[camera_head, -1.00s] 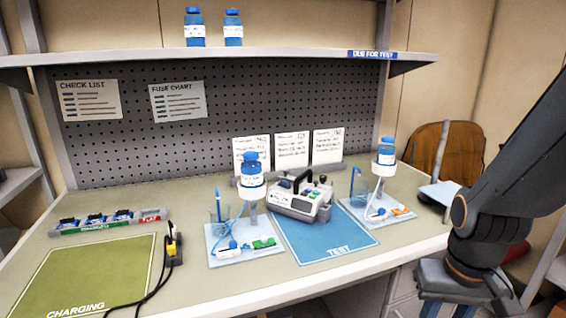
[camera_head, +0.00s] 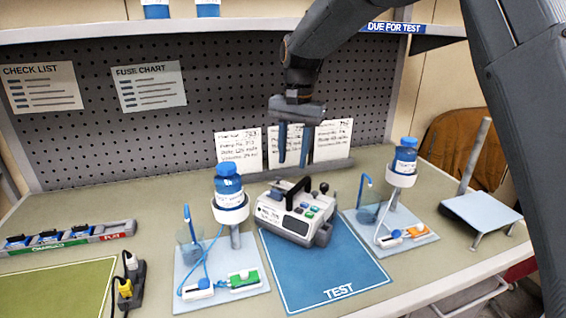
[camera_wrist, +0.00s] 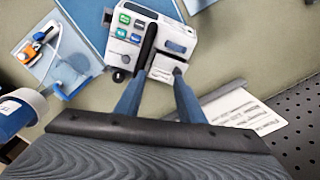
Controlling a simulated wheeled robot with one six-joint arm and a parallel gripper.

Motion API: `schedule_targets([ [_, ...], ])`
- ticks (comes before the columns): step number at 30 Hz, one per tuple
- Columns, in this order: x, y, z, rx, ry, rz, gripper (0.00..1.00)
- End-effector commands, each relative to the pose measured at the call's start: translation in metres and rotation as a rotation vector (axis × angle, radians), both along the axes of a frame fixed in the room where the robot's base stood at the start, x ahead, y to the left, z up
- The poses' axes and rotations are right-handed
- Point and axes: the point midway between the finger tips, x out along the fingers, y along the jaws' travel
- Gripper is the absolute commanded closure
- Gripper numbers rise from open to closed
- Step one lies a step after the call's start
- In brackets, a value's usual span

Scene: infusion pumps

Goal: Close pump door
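The white and grey infusion pump (camera_head: 288,222) stands at the back of the blue TEST mat (camera_head: 330,268). It has coloured buttons, a dark carrying handle and a dark knob on top. In the wrist view the pump (camera_wrist: 122,47) shows its buttons and black handle. I cannot tell which panel is its door or how far that is open. My gripper (camera_head: 292,163) points down above and behind the pump, its fingers apart with nothing between them. In the wrist view the gripper (camera_wrist: 157,76) reaches toward the pump's handle side; contact is not visible.
Bottle stands flank the pump: one on the left (camera_head: 231,212), one on the right (camera_head: 402,176), each with a cup and tubing. Printed cards (camera_head: 238,147) stand behind. A charging rack (camera_head: 70,237) and black-and-yellow plugs (camera_head: 128,280) are at left. A small platform (camera_head: 482,212) is at right.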

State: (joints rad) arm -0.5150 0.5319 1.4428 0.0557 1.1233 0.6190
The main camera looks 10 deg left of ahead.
Motion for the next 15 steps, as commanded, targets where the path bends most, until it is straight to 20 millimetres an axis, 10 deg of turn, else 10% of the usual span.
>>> schedule_targets([
  [7,0.001,0.037,0.007,0.005,0.007,-0.008,0.65],
  [15,0.001,0.038,-0.031,0.004,0.008,-0.009,0.65],
])
